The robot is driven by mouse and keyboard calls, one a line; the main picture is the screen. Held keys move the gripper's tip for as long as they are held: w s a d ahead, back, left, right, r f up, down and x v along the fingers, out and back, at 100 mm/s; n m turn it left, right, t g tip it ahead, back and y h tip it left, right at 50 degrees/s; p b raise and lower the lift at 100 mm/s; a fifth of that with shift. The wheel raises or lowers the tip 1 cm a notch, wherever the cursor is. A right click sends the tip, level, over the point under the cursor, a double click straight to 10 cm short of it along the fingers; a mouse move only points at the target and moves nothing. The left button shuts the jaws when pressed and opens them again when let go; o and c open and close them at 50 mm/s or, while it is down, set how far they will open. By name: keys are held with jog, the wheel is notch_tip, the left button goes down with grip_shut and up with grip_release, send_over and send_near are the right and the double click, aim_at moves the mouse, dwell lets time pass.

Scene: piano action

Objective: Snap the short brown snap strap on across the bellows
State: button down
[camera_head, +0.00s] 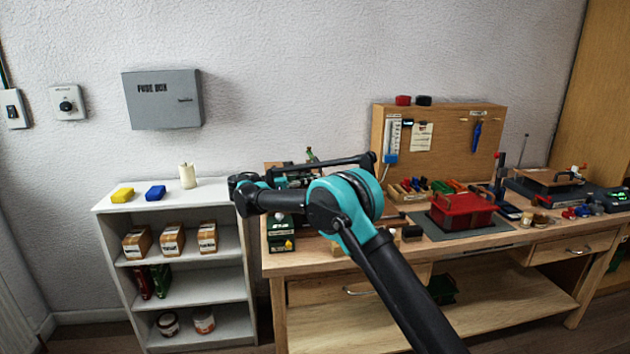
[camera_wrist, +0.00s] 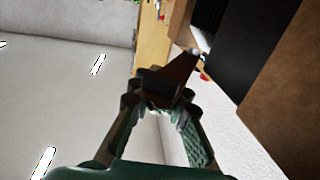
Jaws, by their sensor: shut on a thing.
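In the wrist view my gripper (camera_wrist: 157,98) is shut on a short brown strap (camera_wrist: 180,72). The strap sticks out past the fingertips, toward the upper right of the picture. A large dark black band (camera_wrist: 258,40) beside brown, wood-like surfaces fills the right of that view; I cannot tell for sure whether it is the bellows. The strap's tip appears near its edge, but I cannot tell whether they touch. In the head view I cannot make out the strap or my fingertips, and I cannot single out the bellows.
The wooden workbench (camera_head: 500,237) carries a red box (camera_head: 462,211) on a dark mat, a parts tray and small tools. A tool board (camera_head: 455,150) stands at its back. A white shelf unit (camera_head: 208,191) with boxes stands to the left, under a grey fuse box (camera_head: 162,99).

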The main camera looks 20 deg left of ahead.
jog(key=shift+a+g, duration=0.1)
jog(key=shift+g, duration=0.2)
jog(key=c, duration=1.6)
grip_release()
jog(key=shift+v, duration=3.7)
